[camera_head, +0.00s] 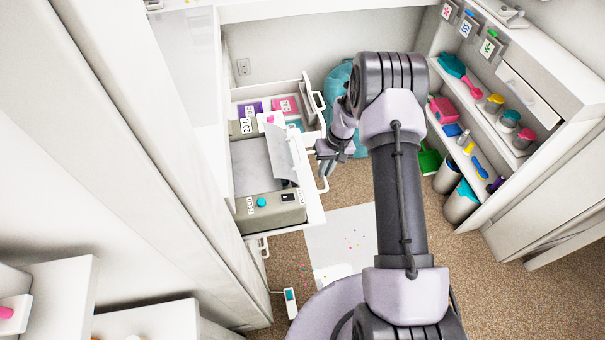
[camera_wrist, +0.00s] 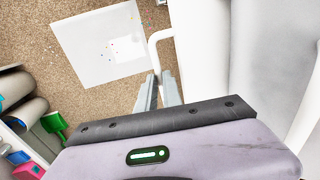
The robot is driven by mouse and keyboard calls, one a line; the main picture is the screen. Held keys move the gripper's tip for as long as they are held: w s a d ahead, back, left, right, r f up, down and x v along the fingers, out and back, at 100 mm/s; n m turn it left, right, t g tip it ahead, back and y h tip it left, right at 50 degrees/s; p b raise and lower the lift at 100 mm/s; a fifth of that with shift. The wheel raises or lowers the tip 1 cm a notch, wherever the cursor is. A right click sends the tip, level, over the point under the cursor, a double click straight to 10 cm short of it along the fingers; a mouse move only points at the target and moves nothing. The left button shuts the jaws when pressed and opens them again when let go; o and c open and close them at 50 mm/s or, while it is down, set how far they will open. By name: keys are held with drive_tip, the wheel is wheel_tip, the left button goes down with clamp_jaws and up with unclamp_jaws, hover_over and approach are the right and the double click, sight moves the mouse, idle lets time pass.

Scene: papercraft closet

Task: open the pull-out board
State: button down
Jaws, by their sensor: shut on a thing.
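The pull-out board (camera_head: 316,214) is white and stands out from the closet at the left of the head view, with a beige machine (camera_head: 272,218) on it. A white bar handle (camera_head: 323,184) is at its front edge. In the wrist view the white handle (camera_wrist: 153,48) bends down to my fingertips. My gripper (camera_head: 325,166) is at this handle in the head view, and its two fingers (camera_wrist: 160,92) are shut on the handle's end in the wrist view. My wrist hides part of the handle and front edge in the head view.
An open drawer (camera_head: 310,90) with coloured packs is behind the board. A white sheet with coloured specks (camera_head: 345,240) lies on the brown carpet. Shelves (camera_head: 470,115) with tools and pots line the right side. A blue-green round thing (camera_head: 338,80) is behind my arm.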

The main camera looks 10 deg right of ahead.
drive_tip(key=d, duration=0.5)
drive_tip(key=shift+s+d, duration=0.1)
drive_tip(key=shift+d, duration=0.3)
drive_tip(key=c, duration=1.5)
unclamp_jaws()
drive_tip(key=shift+a, duration=0.1)
drive_tip(key=shift+r, duration=0.1)
drive_tip(key=d+r+p, duration=0.3)
drive_tip(key=r+p, duration=0.3)
drive_tip(key=r, duration=1.1)
drive_tip(key=shift+d, duration=0.2)
